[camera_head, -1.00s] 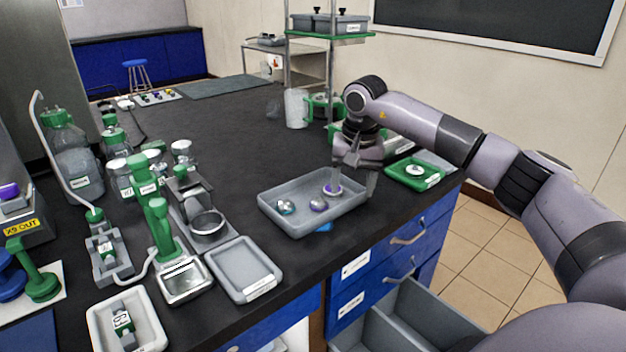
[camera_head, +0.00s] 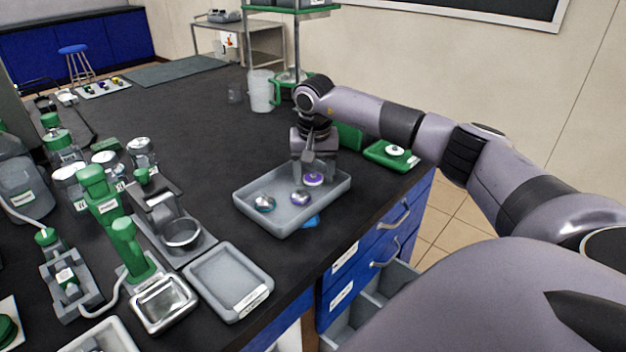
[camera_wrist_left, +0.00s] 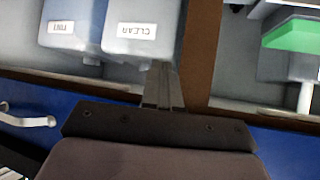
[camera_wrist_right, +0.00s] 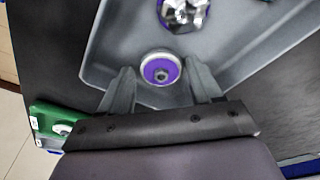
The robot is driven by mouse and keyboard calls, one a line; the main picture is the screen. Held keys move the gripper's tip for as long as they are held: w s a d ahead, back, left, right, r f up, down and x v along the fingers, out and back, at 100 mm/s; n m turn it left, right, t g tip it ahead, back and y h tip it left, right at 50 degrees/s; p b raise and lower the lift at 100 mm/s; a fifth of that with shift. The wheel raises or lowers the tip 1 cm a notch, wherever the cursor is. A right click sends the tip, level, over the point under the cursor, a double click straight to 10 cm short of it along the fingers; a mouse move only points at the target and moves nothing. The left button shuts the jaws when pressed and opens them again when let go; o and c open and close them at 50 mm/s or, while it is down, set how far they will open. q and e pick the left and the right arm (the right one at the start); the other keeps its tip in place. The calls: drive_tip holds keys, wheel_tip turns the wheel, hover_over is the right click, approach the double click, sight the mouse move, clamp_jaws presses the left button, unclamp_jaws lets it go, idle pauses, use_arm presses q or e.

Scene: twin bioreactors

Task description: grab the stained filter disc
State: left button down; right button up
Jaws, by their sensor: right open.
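A white-rimmed purple disc (camera_head: 313,180), which looks like the stained filter disc, lies in the grey tray (camera_head: 243,211) near its far right side. In the right wrist view the disc (camera_wrist_right: 160,69) sits just ahead of the two fingertips, centred on the gap between them. My right gripper (camera_head: 311,166) is open and empty, above the far side of the tray beside the disc. I cannot tell its exact height. My left gripper (camera_wrist_left: 163,84) shows only in the left wrist view, fingers together with nothing visible between them, before a cabinet.
Two other shiny round pieces lie in the tray, a teal-silver one (camera_head: 264,203) and a purple-silver one (camera_head: 300,198). A green tray (camera_head: 392,156) stands to the right. An empty grey tray (camera_head: 229,282) and green-topped apparatus stand left. An open drawer (camera_head: 370,304) juts out below.

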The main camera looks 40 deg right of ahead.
drive_tip(key=shift+f, duration=0.2)
drive_tip(key=c, duration=0.8)
drive_tip(key=shift+w+r, duration=0.1)
drive_tip(key=shift+r, duration=0.1)
